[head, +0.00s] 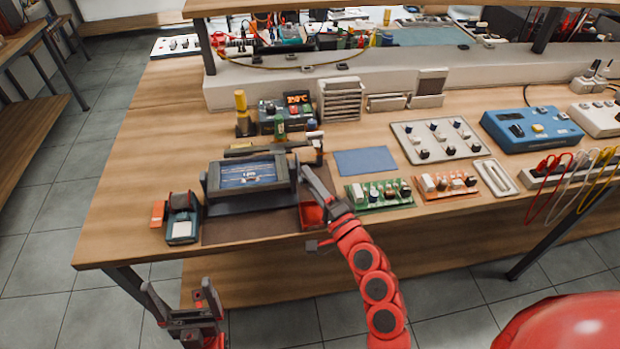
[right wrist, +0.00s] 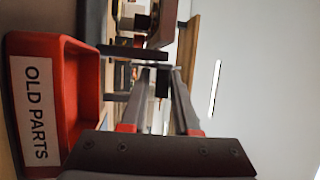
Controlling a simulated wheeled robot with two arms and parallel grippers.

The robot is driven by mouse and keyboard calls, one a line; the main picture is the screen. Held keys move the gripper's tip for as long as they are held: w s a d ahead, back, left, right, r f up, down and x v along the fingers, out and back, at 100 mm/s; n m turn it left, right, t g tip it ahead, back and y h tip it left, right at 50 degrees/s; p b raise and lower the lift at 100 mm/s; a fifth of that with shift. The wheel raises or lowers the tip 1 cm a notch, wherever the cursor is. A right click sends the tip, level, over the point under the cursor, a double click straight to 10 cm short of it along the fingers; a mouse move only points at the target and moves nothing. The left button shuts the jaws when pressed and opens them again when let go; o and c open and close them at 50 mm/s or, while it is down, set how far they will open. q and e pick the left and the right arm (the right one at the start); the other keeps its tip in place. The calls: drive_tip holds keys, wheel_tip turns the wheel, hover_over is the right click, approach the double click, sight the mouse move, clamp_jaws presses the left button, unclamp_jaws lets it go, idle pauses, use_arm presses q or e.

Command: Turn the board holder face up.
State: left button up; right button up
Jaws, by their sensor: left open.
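The board holder (head: 211,180) is a dark frame with uprights at its left and right, standing on a dark mat at the front left of the workbench. A blue board (head: 250,174) with pale markings sits in it, its visible face tilted toward me. My right gripper (head: 303,172) is at the holder's right end. In the right wrist view its fingers (right wrist: 160,72) reach toward a dark bar, and their tips are close together; whether they grip anything is unclear. My left gripper (head: 172,300) is open and empty, low in front of the bench's front edge.
A red OLD PARTS bin (head: 312,214) is close beside my right gripper; it also shows in the right wrist view (right wrist: 85,85). A blue-grey meter (head: 183,220) stands left of the holder. Green (head: 378,194) and orange (head: 446,186) circuit boards lie to the right.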

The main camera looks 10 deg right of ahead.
drive_tip(key=shift+r, duration=0.1)
drive_tip(key=shift+c, duration=1.1)
clamp_jaws()
